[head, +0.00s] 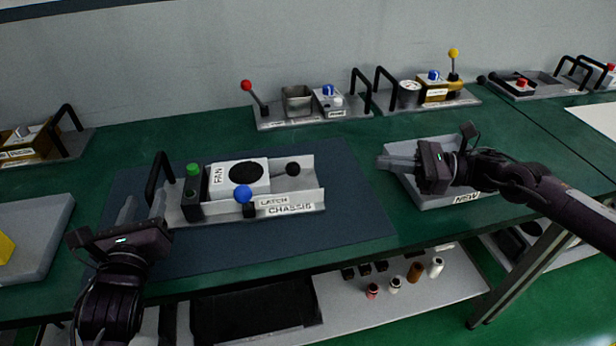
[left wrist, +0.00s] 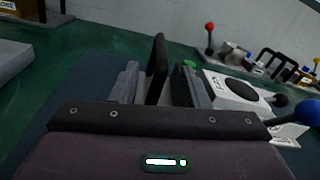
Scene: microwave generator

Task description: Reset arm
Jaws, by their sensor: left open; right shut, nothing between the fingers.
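My left gripper (head: 142,208) is open at the left end of the chassis (head: 290,204), close to its black handle (head: 153,180). In the left wrist view the handle (left wrist: 157,68) stands between the two grey fingers, and I cannot tell whether they touch it. The chassis lies on a dark blue mat (head: 340,228) and carries a white fan unit (head: 258,184), a green-topped black block and a blue-knobbed latch. My right gripper (head: 388,162) is shut and empty over the grey tray labelled NEW (head: 430,200).
Along the wall stand fixtures with a red-knobbed lever (head: 247,86), a yellow-knobbed lever (head: 453,54) and black handles. A grey tray (head: 45,220) with a yellow item is at the left. A lower shelf (head: 440,285) holds small cylinders.

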